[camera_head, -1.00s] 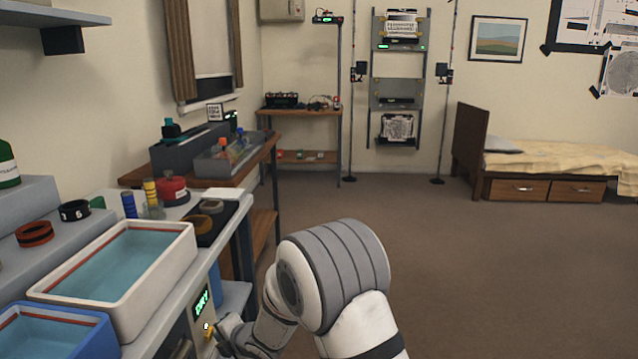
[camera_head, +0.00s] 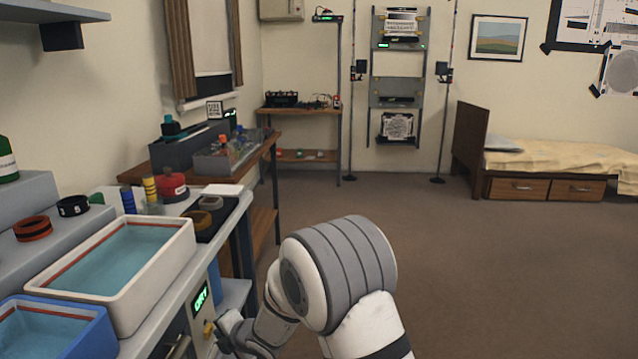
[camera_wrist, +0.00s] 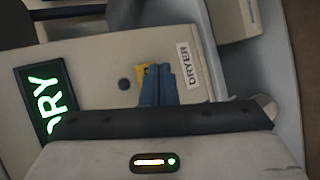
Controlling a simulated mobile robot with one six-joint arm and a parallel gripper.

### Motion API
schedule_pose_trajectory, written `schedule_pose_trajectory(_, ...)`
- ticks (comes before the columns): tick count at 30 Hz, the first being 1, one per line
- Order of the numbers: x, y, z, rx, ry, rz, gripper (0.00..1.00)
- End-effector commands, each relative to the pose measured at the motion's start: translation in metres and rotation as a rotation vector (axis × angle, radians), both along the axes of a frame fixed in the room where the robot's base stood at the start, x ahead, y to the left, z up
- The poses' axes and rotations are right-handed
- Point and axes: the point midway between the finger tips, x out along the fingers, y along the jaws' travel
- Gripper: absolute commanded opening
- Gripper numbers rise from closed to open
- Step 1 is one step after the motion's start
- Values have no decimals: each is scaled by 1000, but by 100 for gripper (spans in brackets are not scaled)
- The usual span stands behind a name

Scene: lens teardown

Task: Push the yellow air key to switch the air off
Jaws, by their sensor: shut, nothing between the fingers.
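The yellow air key (camera_head: 208,328) sits on the pale front panel of the dryer, below a green lit display (camera_head: 200,299). In the wrist view the yellow key (camera_wrist: 141,76) shows only as a small patch, mostly hidden behind my fingers. My gripper (camera_wrist: 158,84) is shut and empty, its blue fingertips in front of the key. I cannot tell whether they touch it. In the head view my gripper (camera_head: 222,330) is just right of the key. The display (camera_wrist: 43,97) reads "DRY" in the wrist view, beside a "DRYER" label (camera_wrist: 188,65).
A white basin (camera_head: 180,262) and a blue basin (camera_head: 100,330) of liquid stand on the bench above the panel. The floor (camera_head: 450,250) to the right is clear.

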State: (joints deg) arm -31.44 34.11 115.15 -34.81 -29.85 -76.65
Motion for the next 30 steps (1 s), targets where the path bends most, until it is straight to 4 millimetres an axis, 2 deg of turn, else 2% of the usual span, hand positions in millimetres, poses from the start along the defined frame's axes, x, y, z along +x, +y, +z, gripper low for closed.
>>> schedule_pose_trajectory(4,0,-5,0,0,0,-1,0)
schedule_pose_trajectory(19,-4,-54,0,0,0,-1,0)
schedule_pose_trajectory(30,-5,-60,0,0,0,0,0)
